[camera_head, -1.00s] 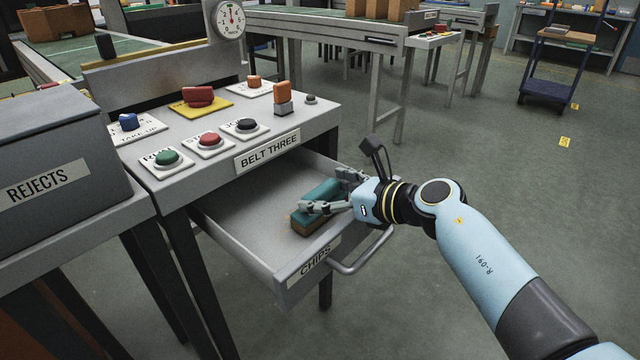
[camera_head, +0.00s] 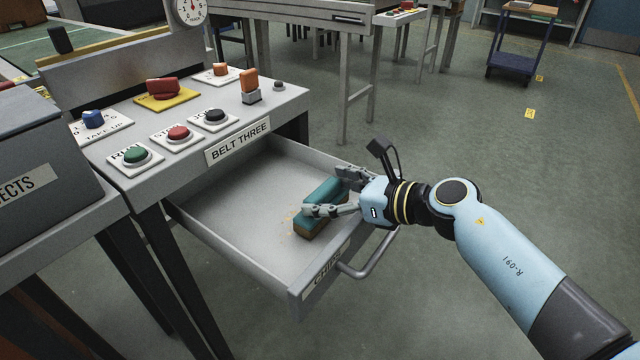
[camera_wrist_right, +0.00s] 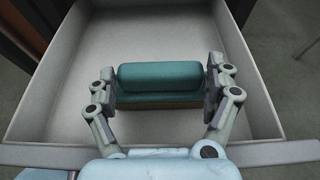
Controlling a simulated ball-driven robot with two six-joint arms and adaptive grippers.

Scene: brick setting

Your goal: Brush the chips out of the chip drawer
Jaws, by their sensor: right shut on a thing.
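The chip drawer (camera_head: 235,248) is pulled out below the panel marked BELT THREE, and its front carries a CHIPS label. My right gripper (camera_head: 336,192) is inside the drawer near its front right, shut on a brush (camera_head: 322,196) with a teal back and tan bristles. In the right wrist view the brush (camera_wrist_right: 160,77) lies crosswise between the two fingers of the gripper (camera_wrist_right: 160,92). Small tan chips (camera_head: 291,222) lie on the drawer floor at the left of the bristles. The chips under the brush are hidden. My left gripper is not in view.
The drawer's bar handle (camera_head: 372,258) sticks out at the front, below my right wrist. The bench above holds several buttons and an orange switch (camera_head: 250,84). A grey REJECTS box (camera_head: 40,150) stands at the left. Open floor lies to the right.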

